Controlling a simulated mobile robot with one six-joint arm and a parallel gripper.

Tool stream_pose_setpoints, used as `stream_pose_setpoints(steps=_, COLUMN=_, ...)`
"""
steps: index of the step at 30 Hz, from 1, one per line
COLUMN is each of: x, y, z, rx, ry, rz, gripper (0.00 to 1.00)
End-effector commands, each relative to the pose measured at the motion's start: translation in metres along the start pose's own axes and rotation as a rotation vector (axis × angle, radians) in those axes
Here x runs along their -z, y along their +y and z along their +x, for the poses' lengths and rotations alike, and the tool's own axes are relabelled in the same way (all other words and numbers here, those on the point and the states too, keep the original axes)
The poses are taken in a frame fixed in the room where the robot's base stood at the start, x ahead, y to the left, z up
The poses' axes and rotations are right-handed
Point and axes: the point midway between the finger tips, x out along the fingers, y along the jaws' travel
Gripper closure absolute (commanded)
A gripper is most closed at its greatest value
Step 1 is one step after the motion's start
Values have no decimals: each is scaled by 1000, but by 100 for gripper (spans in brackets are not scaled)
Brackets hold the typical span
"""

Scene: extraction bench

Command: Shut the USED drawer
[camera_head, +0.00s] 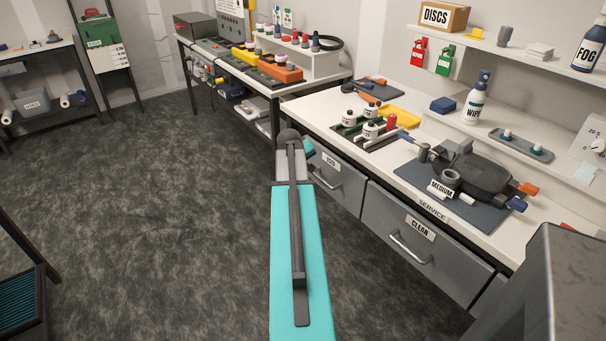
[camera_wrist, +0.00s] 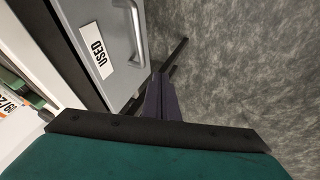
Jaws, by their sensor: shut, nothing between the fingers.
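The USED drawer (camera_head: 345,189) is grey and sits under the white bench, left of the CLEAN drawer. Its front looks roughly in line with the CLEAN drawer front; any small gap is hard to judge. In the wrist view its grey front (camera_wrist: 107,14) fills the upper left, with the USED label (camera_wrist: 97,50) and a bar handle (camera_wrist: 137,35). My gripper (camera_wrist: 161,80) is shut and empty, with its dark fingers close to the lower end of the handle. I cannot tell whether they touch the drawer. In the head view my teal arm hides the fingers.
The CLEAN drawer (camera_head: 418,246) is beside it on the right. The bench top holds a MEDIUM machine on a dark mat (camera_head: 408,175), a WIPE bottle (camera_head: 476,101) and a yellow tray (camera_head: 399,117). A second bench (camera_head: 338,80) stands behind. The dark carpet (camera_head: 150,200) to the left is clear.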

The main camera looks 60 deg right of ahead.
Motion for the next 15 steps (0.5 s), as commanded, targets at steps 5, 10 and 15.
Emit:
stream_pose_setpoints(steps=5, x=0, y=-1, z=-19, rx=0, ry=1, rz=-1, gripper=100)
stream_pose_setpoints(steps=10, x=0, y=-1, z=-28, rx=0, ry=1, rz=0, gripper=100)
stream_pose_setpoints(steps=15, x=0, y=0, z=-29, rx=0, ry=0, rz=0, gripper=100)
